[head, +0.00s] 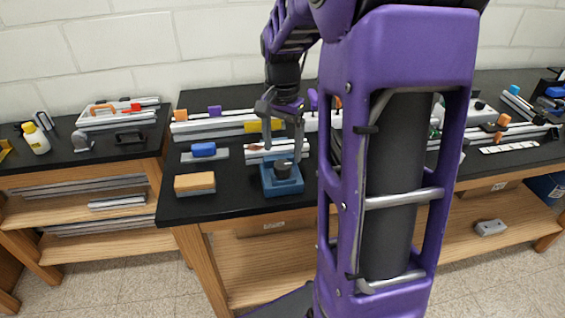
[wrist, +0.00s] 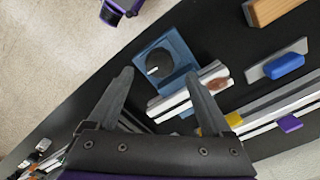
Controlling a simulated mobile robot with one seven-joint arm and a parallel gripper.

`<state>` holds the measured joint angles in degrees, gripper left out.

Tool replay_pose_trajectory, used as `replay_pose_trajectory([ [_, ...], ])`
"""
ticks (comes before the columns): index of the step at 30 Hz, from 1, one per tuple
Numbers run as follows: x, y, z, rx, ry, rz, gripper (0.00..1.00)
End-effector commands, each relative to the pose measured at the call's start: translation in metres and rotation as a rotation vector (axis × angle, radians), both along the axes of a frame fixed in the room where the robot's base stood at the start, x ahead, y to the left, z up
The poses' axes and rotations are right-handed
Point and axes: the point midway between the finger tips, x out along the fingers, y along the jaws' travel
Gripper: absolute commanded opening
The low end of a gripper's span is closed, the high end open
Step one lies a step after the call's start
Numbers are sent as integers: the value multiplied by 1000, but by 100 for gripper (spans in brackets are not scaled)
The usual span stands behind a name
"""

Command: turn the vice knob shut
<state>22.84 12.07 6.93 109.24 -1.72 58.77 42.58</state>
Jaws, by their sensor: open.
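The vice is a blue block (head: 270,187) with a round black knob (head: 283,169) on top, near the front edge of the black bench. In the wrist view the blue block (wrist: 184,57) and the black knob (wrist: 158,63) with a pale mark lie just beyond the fingertips. My gripper (head: 281,135) is open and empty above the vice; in the wrist view its two fingers (wrist: 157,77) are spread to either side of the knob's line. I see no contact with the knob. Light metal bars lie beside the block, partly behind a finger.
A wood-topped block (head: 195,183) and a blue piece on a grey plate (head: 204,150) stand left of the vice. Long grey rails with coloured clamps (head: 215,125) run behind. The bench front edge is close to the vice.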

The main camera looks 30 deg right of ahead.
Motion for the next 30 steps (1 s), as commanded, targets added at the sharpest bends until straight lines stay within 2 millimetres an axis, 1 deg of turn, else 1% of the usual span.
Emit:
replay_pose_trajectory([
  [1,-1,0,-12,2,5,-1,84],
  [3,-1,0,-23,1,3,-1,84],
  [6,-1,0,-35,1,3,-3,84],
  [9,0,0,-43,2,1,-3,84],
  [13,0,0,-47,1,1,-2,84],
  [20,0,0,-47,0,0,-2,84],
  [21,0,0,-47,0,0,-2,77],
  [23,0,0,-47,0,0,-2,66],
  [24,0,0,-47,0,0,-2,59],
  [26,0,0,-47,0,0,-2,48],
  [30,0,0,-47,0,0,-2,23],
])
